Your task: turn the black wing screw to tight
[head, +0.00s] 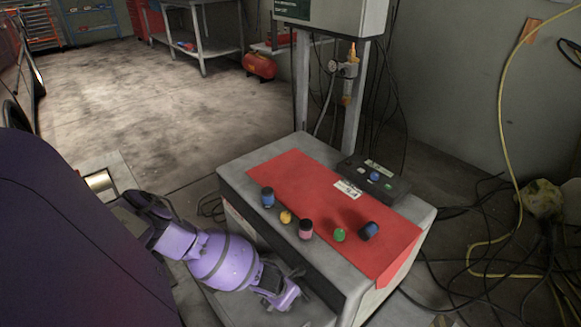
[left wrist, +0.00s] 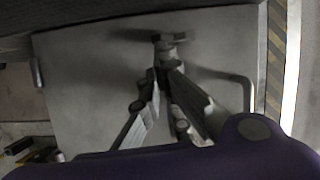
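In the left wrist view, the dark wing screw (left wrist: 170,38) stands on a flat grey plate (left wrist: 90,65). Its wings spread left and right across the top of a short hub. My left gripper (left wrist: 164,70) points at it, with both fingertips close together at the near side of the hub. The fingertips overlap the hub, so I cannot see whether they grip it or stop short. In the head view, my left gripper (head: 147,204) is low beside the plate, left of the grey cabinet, and partly behind my dark arm link. The wing screw is hidden there. My right gripper is not in view.
The grey cabinet (head: 330,275) has a red top sheet (head: 300,190) with several small coloured caps and a black button box (head: 376,180). A yellow-black striped edge (left wrist: 275,60) borders the plate. Cables (head: 480,260) lie at right.

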